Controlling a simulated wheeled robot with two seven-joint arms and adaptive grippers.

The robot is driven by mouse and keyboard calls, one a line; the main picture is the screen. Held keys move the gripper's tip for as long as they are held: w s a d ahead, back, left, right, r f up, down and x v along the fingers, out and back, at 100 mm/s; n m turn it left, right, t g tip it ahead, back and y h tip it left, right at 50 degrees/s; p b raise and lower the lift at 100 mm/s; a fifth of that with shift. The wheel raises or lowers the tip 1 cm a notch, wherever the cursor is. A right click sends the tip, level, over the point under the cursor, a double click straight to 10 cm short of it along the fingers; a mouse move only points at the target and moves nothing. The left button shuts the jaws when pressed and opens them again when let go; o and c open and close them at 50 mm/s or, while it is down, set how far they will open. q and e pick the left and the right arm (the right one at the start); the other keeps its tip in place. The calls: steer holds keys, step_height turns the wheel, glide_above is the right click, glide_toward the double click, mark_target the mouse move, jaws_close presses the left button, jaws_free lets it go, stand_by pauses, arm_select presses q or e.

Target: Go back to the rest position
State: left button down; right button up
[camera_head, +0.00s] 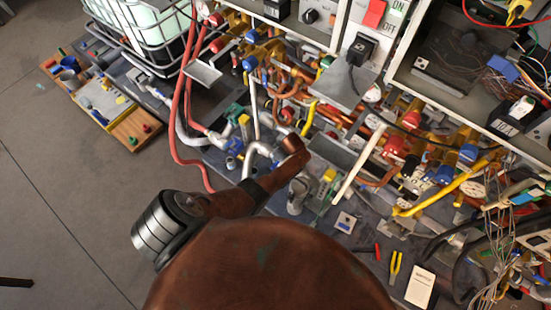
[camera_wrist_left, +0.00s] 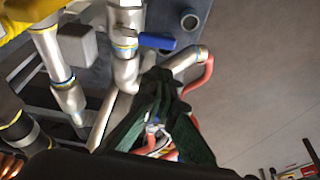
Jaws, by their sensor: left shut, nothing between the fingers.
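My left gripper (camera_wrist_left: 160,80) shows in the left wrist view as dark green fingers that converge at their tips. It is shut and empty, in front of grey pipes and a red hose (camera_wrist_left: 208,72). In the head view my rust-brown arm fills the bottom middle and reaches up over the piping; the fingers are hard to make out there. My right gripper is in neither view.
A blue valve handle (camera_wrist_left: 156,42) and silver pipes (camera_wrist_left: 52,58) lie close by the left fingers. Dense pipes, a red hose (camera_head: 177,130) and a power switch box (camera_head: 360,50) crowd the head view. Bare grey floor (camera_head: 60,200) lies at left.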

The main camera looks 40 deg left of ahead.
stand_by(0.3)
arm_select(q)
steer(key=s+d+f+m+h, duration=0.1)
steer(key=s+f+m, duration=0.4)
steer(key=s+f, duration=0.65)
steer(key=s+d+f+m+h, duration=0.1)
steer(key=s+f+m, duration=0.55)
steer(key=s, duration=0.85)
steer(key=s+d+f+m, duration=0.1)
steer(key=s+f+m, duration=0.1)
steer(key=s, duration=0.8)
steer(key=s+d+f+m+h, duration=0.1)
steer(key=s+d+f+m, duration=0.1)
steer(key=s, duration=0.8)
steer(key=s+d+f+m, duration=0.1)
steer(key=s+f+m, duration=0.1)
steer(key=s, duration=0.8)
steer(key=shift+d+f+m+h+p, duration=0.25)
steer(key=shift+m+h+p, duration=0.1)
steer(key=shift+m, duration=0.3)
